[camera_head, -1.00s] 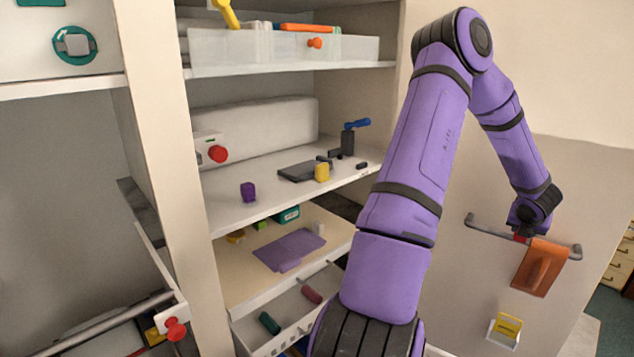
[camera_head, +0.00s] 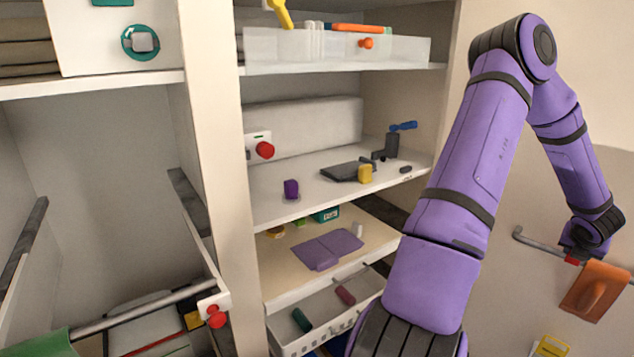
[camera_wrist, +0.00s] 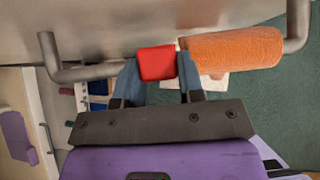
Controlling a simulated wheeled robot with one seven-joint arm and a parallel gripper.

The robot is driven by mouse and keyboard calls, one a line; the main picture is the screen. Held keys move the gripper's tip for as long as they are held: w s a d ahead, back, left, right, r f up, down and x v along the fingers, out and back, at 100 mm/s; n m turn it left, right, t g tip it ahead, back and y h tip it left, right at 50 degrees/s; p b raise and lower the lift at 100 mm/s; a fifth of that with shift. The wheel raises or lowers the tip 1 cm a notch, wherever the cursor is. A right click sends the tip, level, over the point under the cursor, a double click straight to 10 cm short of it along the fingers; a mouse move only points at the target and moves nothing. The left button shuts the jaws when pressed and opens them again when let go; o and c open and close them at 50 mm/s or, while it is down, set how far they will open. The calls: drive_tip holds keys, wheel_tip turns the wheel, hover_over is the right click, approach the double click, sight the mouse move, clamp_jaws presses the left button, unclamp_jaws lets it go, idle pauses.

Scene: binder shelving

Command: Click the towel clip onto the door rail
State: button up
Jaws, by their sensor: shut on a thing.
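A red block-shaped piece, which I take for the towel clip (camera_wrist: 156,62), sits between the fingers of my gripper (camera_wrist: 161,78). My gripper is shut on it. The clip is at the grey door rail (camera_wrist: 88,72), just left of the orange towel (camera_wrist: 235,48) hanging there. The clip overlaps the rail in the wrist view; I cannot tell whether it is clicked on. In the head view, the clip (camera_head: 572,261) shows as a small red patch below my gripper, beside the towel (camera_head: 596,291). The rail's left end (camera_head: 519,233) is in view; the towel partly hides the rest.
A yellow item (camera_head: 551,347) is on the door below the towel. Left of my arm are shelves with small objects, a white basket drawer (camera_head: 322,318) and a red-knobbed rail (camera_head: 140,318). The door face left of the towel is clear.

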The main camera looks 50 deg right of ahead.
drive_tip(key=shift+f, duration=0.15)
drive_tip(key=o, duration=1.2)
drive_tip(key=shift+c, duration=0.2)
